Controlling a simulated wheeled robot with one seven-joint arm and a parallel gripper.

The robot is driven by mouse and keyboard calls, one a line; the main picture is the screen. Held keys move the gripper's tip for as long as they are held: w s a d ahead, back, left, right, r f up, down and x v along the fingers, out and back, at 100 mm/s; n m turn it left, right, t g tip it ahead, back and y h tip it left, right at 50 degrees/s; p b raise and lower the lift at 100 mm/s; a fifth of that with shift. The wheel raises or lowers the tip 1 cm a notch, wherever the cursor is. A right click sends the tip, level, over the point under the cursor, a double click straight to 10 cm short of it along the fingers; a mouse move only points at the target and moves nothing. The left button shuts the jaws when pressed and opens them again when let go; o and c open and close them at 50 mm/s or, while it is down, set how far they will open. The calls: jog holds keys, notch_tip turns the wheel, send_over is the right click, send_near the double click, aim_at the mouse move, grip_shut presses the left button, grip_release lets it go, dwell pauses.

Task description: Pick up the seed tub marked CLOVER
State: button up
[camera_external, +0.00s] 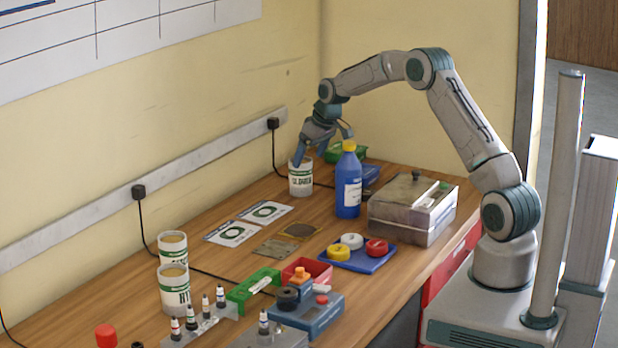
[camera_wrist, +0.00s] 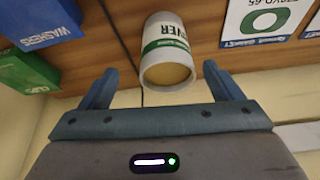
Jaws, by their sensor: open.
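The CLOVER seed tub (camera_external: 300,180) is a white tub with a green band, standing upright on the wooden bench near the wall. In the wrist view the tub (camera_wrist: 166,38) shows its tan top and a label ending in "VER". My gripper (camera_external: 312,158) is just above the tub, tilted down. In the wrist view its two blue fingers (camera_wrist: 160,84) are open and spread to either side of the tub's outline, with nothing held. The depth between the fingertips and the tub is hard to tell.
Two similar tubs (camera_external: 173,288) stand at the near left. A blue bottle (camera_external: 348,185) stands right of the CLOVER tub. A blue WASHERS bin (camera_wrist: 40,20) and a green bin (camera_wrist: 25,70) lie close by. Printed cards (camera_external: 232,235) lie flat in front; a lidded box (camera_external: 412,205) is further right.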

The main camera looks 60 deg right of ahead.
aim_at(301, 173)
jog(key=shift+x, duration=0.85)
jog(key=p+x, duration=0.1)
jog(key=x, duration=0.1)
jog(key=p+x, duration=0.1)
jog(key=x, duration=0.1)
jog(key=shift+w+a, duration=0.2)
jog(key=shift+a, duration=0.2)
jog(key=shift+w+d+f, duration=0.1)
jog(key=shift+w+f, duration=0.1)
jog(key=shift+f, duration=0.4)
jog(key=shift+c, duration=0.4)
jog(key=c, duration=1.1)
jog(key=shift+r, duration=0.1)
